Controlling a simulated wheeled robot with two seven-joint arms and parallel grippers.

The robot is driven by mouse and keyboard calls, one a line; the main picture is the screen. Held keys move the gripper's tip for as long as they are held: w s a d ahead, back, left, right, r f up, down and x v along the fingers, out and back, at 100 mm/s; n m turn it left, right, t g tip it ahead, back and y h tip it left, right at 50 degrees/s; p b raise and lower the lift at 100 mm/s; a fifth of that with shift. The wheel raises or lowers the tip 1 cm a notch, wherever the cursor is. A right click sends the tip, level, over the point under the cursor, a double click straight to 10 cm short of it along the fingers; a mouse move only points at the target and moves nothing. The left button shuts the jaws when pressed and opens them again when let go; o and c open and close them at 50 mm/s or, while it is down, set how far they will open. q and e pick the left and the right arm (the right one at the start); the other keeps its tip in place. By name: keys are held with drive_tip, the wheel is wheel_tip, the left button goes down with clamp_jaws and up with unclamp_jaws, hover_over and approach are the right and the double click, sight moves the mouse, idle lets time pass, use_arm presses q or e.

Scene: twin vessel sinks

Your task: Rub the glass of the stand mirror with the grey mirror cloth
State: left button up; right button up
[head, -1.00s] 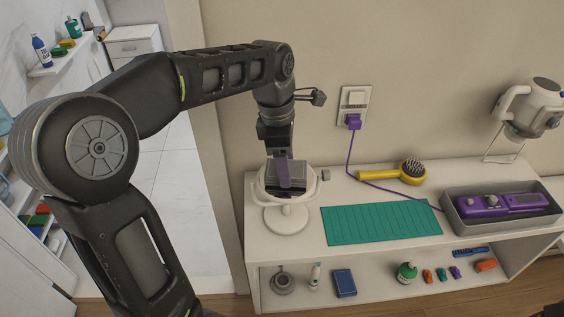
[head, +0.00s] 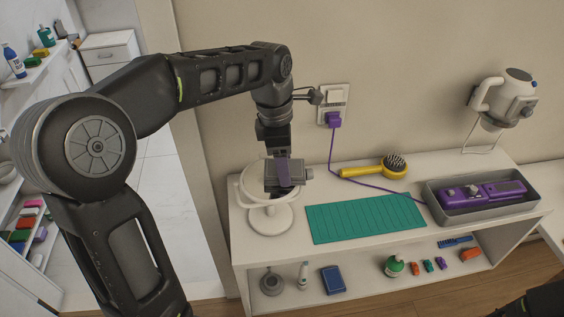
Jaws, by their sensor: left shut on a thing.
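The stand mirror (head: 246,187) has a white round frame on a white round foot and stands at the left end of the white console top. My left gripper (head: 284,176) reaches down from above, in front of the right part of the mirror, and hides much of its glass. I cannot tell whether the cloth touches the glass. My right gripper is not in view.
A teal mat (head: 365,219) lies right of the mirror. A yellow hairbrush (head: 376,168) and a purple cord run behind it. A grey tray (head: 436,205) holds a purple device. A hair dryer (head: 507,97) hangs on the wall. Several small items stand on the lower shelf.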

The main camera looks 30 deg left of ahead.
sight(268, 170)
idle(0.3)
use_arm(q)
drive_tip(key=shift+s+a, duration=1.25)
drive_tip(key=shift+a, duration=0.15)
drive_tip(key=shift+s+a+f+b, duration=0.15)
drive_tip(key=shift+s+a+b, duration=0.35)
drive_tip(key=shift+s+a, duration=0.9)
drive_tip(key=shift+w+a, duration=0.1)
